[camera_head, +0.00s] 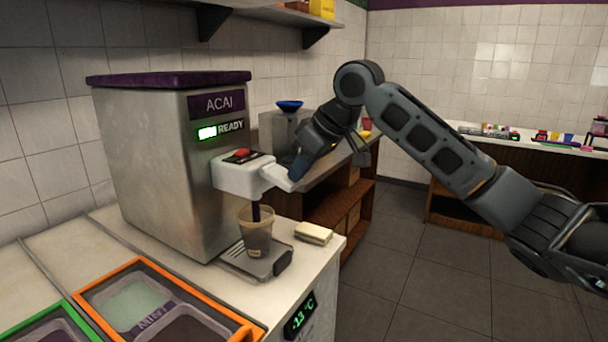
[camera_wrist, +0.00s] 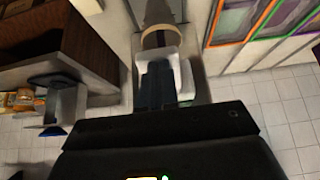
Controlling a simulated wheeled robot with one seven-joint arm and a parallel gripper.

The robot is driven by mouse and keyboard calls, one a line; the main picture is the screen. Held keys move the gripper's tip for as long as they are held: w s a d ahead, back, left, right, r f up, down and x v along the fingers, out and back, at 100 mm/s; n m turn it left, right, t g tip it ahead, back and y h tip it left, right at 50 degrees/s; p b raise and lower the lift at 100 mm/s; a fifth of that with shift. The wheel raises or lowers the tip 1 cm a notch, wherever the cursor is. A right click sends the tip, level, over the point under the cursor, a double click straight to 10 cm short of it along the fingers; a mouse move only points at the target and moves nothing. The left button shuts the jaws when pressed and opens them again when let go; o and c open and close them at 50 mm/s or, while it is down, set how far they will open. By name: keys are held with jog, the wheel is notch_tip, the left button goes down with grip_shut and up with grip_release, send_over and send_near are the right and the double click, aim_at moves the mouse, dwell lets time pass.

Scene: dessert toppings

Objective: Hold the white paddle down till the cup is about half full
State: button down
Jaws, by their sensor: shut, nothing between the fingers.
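The acai machine (camera_head: 165,150) has a white dispensing head with a white paddle (camera_head: 279,178) sticking out at its front. My gripper (camera_head: 297,170) is shut and empty, its fingertips at the paddle, seemingly touching it from above. In the wrist view the dark fingers (camera_wrist: 166,86) lie over the white paddle (camera_wrist: 185,80). A clear brownish cup (camera_head: 257,236) stands upright under the head on the drip tray (camera_head: 272,268). A dark purple column reaches from the head into the cup; I cannot tell nozzle from flowing acai. The fill level is hard to read.
A folded pale cloth (camera_head: 313,233) lies on the counter right of the cup. Orange- and green-rimmed topping bins (camera_head: 130,300) are at the front left. A blue bowl (camera_head: 289,105) sits on equipment behind. The floor at right is clear.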

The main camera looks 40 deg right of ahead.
jog(key=shift+s+f+t+y+b, duration=0.15)
jog(key=shift+f+t+y+b, duration=0.25)
jog(key=shift+f+t+b, duration=0.6)
jog(key=shift+r, duration=0.1)
